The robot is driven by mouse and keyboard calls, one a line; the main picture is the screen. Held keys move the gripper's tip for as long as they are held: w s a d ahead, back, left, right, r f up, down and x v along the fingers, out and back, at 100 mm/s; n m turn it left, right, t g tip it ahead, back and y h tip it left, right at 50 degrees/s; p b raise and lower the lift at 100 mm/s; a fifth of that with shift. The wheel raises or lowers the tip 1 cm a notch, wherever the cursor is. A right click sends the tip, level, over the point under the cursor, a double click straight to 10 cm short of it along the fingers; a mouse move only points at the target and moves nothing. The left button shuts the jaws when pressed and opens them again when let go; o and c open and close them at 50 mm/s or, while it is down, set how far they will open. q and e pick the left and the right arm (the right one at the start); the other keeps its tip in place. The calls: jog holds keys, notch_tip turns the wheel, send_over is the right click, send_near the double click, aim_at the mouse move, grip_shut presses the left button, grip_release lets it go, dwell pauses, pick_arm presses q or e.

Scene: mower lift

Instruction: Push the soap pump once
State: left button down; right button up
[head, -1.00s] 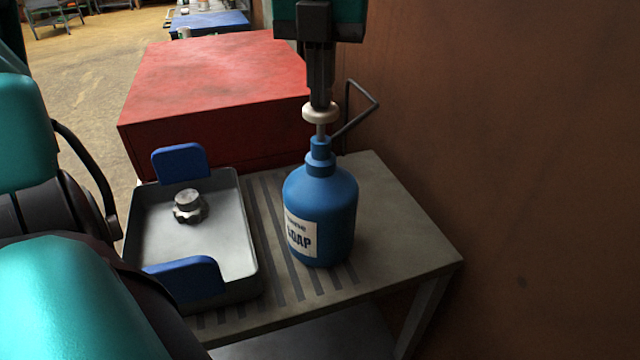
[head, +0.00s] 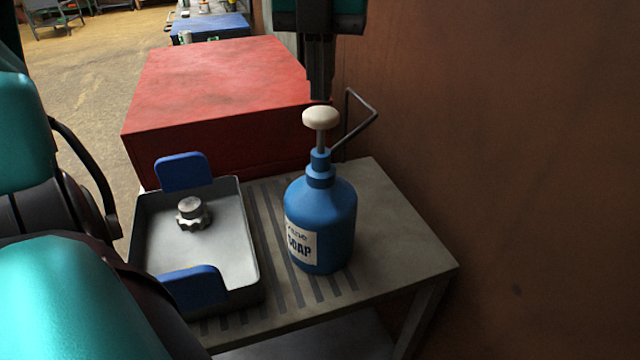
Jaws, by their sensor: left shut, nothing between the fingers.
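A blue soap bottle (head: 330,205) with a "SOAP" label stands upright on the grey slatted table. Its cream pump head (head: 321,118) sits raised on a visible stem. My left gripper (head: 319,97) points down just above the pump head, shut and empty. The fingertips look slightly above or behind the head; whether they touch it I cannot tell. My right gripper is not in view.
A grey tray (head: 235,243) with blue pads and a metal knob (head: 192,212) stands left of the bottle. A red box (head: 215,95) is behind. A bent dark rod (head: 362,120) and a brown wall (head: 520,180) are at the right.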

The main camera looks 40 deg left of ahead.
pick_arm(q)
notch_tip(320, 180, up, 6)
jog(key=p, duration=0.4)
dwell(0.5)
